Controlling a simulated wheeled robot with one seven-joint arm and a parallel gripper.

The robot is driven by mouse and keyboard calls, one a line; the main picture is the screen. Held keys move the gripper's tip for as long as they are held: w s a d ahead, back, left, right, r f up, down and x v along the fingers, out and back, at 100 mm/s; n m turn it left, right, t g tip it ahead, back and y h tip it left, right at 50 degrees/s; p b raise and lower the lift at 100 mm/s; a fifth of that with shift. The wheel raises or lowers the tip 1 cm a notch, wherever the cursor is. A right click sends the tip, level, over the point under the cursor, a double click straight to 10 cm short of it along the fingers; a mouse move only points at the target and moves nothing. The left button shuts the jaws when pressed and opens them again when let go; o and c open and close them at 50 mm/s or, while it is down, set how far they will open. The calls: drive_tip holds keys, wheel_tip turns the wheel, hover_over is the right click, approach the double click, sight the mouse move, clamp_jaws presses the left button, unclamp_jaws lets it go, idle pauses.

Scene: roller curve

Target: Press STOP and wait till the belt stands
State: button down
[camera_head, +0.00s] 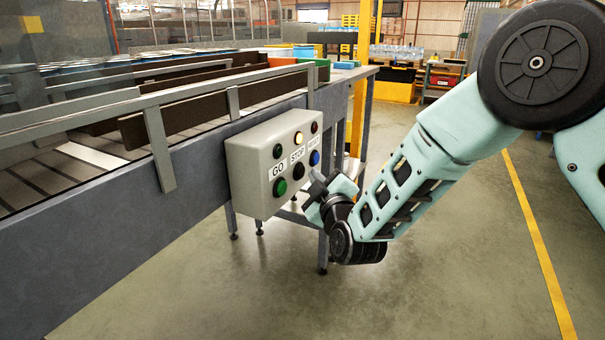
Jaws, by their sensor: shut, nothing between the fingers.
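A pale grey control box (262,170) is fixed to the side of the roller conveyor (70,165). Its labels read GO and STOP, with a third label that is hard to read. Below them are a green button (280,187), a dark button (298,171) under STOP and a blue button (314,158). Of the three lamps above, the middle lamp (298,138) glows pale yellow; the other two look dark. My gripper (316,190) is shut and empty, close to the box's lower right. Contact with the STOP button cannot be made out. One picture cannot show whether the belt moves.
Brown side guards and grey rails (175,95) line the belt. Coloured boxes (292,56) stand at its far end. Table legs are behind my gripper. The floor (440,270) in front is clear, with a yellow line (540,245) at right.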

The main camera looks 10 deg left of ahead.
drive_tip(key=d, duration=0.1)
drive_tip(key=s+d, duration=0.1)
drive_tip(key=d, duration=0.1)
drive_tip(key=d+b, duration=0.1)
drive_tip(key=shift+s+d, duration=0.35)
idle(0.8)
